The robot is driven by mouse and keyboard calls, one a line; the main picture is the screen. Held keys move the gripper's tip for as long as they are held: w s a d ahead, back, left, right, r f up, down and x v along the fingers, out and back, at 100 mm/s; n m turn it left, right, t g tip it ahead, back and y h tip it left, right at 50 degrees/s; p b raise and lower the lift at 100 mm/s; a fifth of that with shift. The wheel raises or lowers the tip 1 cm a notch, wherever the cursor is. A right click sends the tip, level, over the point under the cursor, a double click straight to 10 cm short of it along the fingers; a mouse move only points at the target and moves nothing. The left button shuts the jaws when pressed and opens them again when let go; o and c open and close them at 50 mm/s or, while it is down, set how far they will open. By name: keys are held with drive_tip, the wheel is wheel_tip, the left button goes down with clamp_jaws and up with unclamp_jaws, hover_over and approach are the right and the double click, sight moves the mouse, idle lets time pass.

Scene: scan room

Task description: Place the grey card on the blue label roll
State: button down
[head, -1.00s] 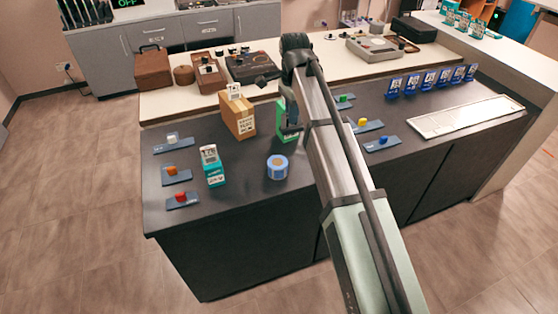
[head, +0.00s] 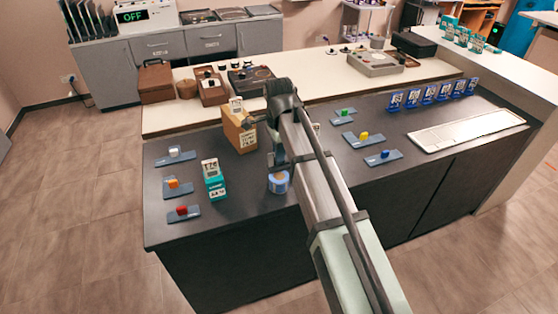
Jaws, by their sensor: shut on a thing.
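The blue label roll (head: 279,187) stands on the dark counter in the middle, left of my forearm. My gripper (head: 277,162) is just above and behind the roll in the picture, pointing down. It is shut on the grey card, which is too small and too much covered by the fingers to make out clearly. Whether the card touches the roll's top cannot be told from here.
A brown carton (head: 238,132) stands left of my gripper, and a teal box (head: 215,187) with a label stands left of the roll. Blue trays with coloured pieces lie at left and right. The counter (head: 245,215) is clear in front of the roll.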

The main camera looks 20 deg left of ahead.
sight(279, 165)
drive_tip(key=shift+f, duration=1.6)
drive_tip(key=shift+f, duration=0.1)
drive_tip(key=c, duration=1.2)
unclamp_jaws()
drive_tip(key=shift+c, duration=0.2)
wheel_tip(279, 165, up, 12)
drive_tip(key=shift+r, duration=0.15)
